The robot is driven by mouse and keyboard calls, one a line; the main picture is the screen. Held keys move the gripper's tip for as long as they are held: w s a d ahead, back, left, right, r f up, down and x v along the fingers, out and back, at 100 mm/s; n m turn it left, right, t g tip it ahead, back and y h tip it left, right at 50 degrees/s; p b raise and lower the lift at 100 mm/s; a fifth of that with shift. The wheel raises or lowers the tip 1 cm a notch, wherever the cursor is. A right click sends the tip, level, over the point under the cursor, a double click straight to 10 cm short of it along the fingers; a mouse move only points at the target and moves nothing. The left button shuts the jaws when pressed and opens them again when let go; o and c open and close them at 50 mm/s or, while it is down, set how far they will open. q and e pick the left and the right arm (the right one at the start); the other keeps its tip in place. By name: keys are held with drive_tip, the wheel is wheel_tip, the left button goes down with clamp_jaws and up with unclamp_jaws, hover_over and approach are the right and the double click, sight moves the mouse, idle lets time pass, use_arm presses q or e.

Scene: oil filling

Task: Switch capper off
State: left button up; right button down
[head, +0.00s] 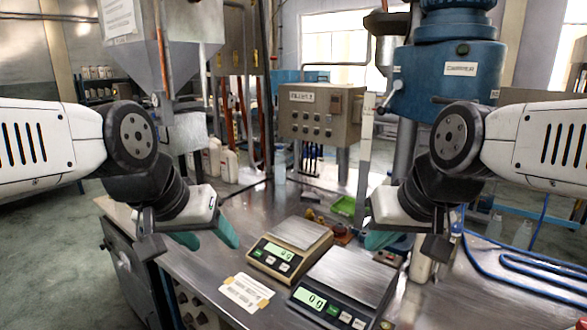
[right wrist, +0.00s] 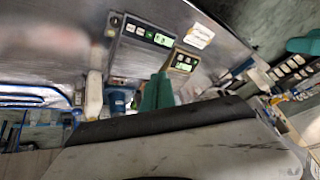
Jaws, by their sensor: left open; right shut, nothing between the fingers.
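The capper (head: 452,75) is the blue machine at the upper right in the head view, with a white label on its body and a side handle. I cannot tell which control is its switch. A small box with buttons (head: 388,258) sits on the table beside my right gripper. My right gripper (head: 382,240) is shut and empty above the table, right of the scales; its teal fingers show in the right wrist view (right wrist: 157,93). My left gripper (head: 208,238) is open and empty above the table's left part.
Two scales, a beige one (head: 290,250) and a dark one (head: 345,285), stand on the metal table between my grippers. A label sheet (head: 246,292) lies in front. A grey control box (head: 320,112) stands behind. A blue hose (head: 520,275) lies at the right.

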drive_tip(key=shift+w, duration=0.1)
drive_tip(key=m+g+h, duration=0.2)
drive_tip(key=m+g, duration=0.4)
drive_tip(key=m, duration=0.2)
hover_over(392, 254)
wheel_tip(392, 254, down, 19)
wheel_tip(392, 254, down, 10)
